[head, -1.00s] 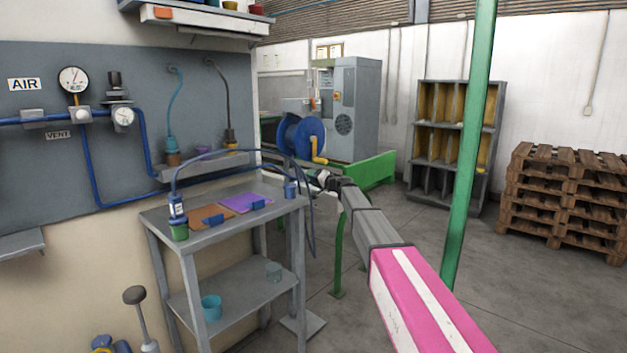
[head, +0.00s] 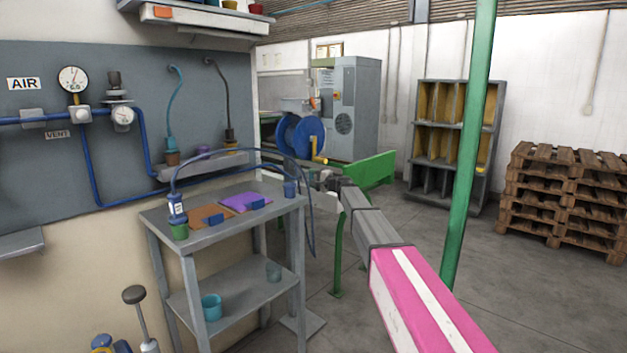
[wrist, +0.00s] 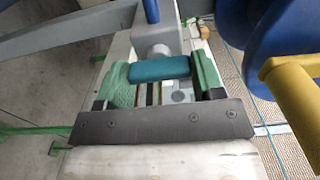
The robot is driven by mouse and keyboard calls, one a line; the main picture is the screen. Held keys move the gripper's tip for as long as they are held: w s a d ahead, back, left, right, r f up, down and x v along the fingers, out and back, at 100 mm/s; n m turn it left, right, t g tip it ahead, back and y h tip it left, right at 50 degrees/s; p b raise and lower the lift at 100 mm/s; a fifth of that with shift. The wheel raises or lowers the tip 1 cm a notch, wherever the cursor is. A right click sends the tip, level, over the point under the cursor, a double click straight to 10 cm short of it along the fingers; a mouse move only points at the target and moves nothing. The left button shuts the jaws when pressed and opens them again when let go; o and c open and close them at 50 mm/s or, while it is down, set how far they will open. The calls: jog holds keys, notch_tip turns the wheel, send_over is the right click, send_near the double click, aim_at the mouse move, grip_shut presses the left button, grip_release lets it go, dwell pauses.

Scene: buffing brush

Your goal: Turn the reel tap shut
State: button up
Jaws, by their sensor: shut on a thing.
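The reel tap shows in the wrist view as a teal bar handle (wrist: 160,68) in front of a rounded grey body (wrist: 160,48). My gripper (wrist: 164,76) has a green-padded finger at each end of the handle and is shut on it. In the head view my gripper (head: 326,180) is at the far end of my arm, below the blue hose reel (head: 301,135). The tap cannot be made out there. The reel has a yellow crank (head: 317,150), which also shows close on the right in the wrist view (wrist: 295,85).
A grey two-shelf cart (head: 225,235) with a blue hose looping over it stands left of my arm. A green post (head: 470,150) rises to the right. A green bench (head: 365,173) is beyond my gripper. Stacked pallets (head: 570,200) stand far right; the floor between is clear.

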dwell(0.4)
jog(key=o, duration=0.9)
jog(key=v, duration=1.1)
